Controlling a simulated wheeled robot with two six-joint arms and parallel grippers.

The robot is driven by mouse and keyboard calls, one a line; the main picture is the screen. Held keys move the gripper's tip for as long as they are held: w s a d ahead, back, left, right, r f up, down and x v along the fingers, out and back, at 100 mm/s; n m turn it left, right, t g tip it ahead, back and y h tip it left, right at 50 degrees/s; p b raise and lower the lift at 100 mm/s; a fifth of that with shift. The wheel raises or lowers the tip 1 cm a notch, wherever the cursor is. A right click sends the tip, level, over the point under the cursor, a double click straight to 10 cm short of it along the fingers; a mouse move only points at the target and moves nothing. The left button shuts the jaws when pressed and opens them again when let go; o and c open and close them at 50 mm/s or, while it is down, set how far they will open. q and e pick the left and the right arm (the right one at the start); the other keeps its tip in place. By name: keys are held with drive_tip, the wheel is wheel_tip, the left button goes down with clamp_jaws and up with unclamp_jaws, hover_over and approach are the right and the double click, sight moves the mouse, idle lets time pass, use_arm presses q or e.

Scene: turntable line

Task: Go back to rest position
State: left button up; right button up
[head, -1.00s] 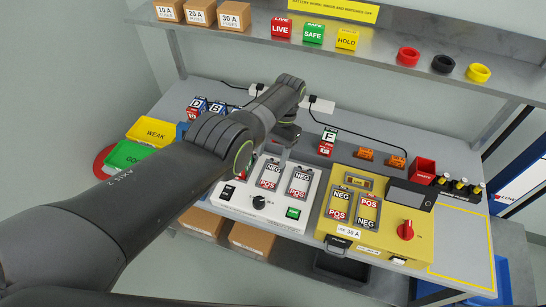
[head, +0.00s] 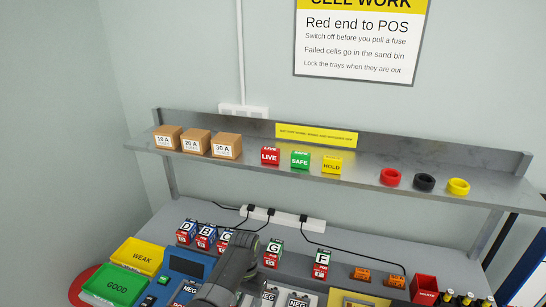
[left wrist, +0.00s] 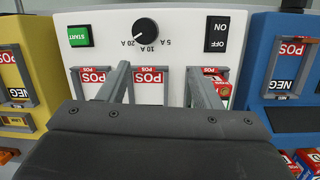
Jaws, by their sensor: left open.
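My left gripper (left wrist: 158,80) is open in the left wrist view, its two fingers spread above the front of a white unit (left wrist: 177,30). Nothing shows held between the fingers; a slot with a red POS label (left wrist: 150,78) lies behind the gap. A red cell (left wrist: 222,86) shows just beyond the right-hand finger. In the head view only dark links of my left arm (head: 232,268) show at the bottom, and its gripper cannot be made out. My right gripper is in neither view.
Lettered cells (head: 187,231) stand at the back of the bench, with cells G (head: 272,254) and F (head: 321,263) further right. The yellow WEAK tray (head: 139,257) and green GOOD tray (head: 113,287) are at left. A shelf (head: 350,165) with boxes, cubes and rings spans above.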

use_arm(q)
drive_tip(key=s+a+f+n+t, duration=0.2)
drive_tip(key=s+a, duration=0.6)
drive_tip(key=s+a+f+n+t, duration=0.1)
drive_tip(key=s+a+f+n, duration=0.15)
drive_tip(key=s+a, duration=0.5)
drive_tip(key=s+a+r+t+y, duration=0.1)
drive_tip(key=s+a+r+t, duration=0.1)
drive_tip(key=s+a+r, duration=0.5)
drive_tip(key=s+r+t+y, duration=0.1)
drive_tip(key=s+r, duration=0.4)
drive_tip(key=s, duration=0.6)
wheel_tip(320, 180, down, 32)
drive_tip(key=a+g+b, duration=0.1)
drive_tip(key=a+b, duration=0.1)
drive_tip(key=b, duration=0.6)
drive_tip(key=s+f+b, duration=0.2)
drive_tip(key=s+f, duration=0.3)
drive_tip(key=f, duration=0.2)
drive_tip(key=s+d+f+g+b, duration=0.1)
drive_tip(key=s+f, duration=0.3)
drive_tip(key=f, duration=0.4)
drive_tip(key=s+f+h+b, duration=0.1)
drive_tip(key=s+f+b, duration=0.2)
drive_tip(key=s+f, duration=0.2)
wheel_tip(320, 180, down, 4)
drive_tip(key=shift+s+d+r, duration=0.25)
drive_tip(key=shift+s+d, duration=0.1)
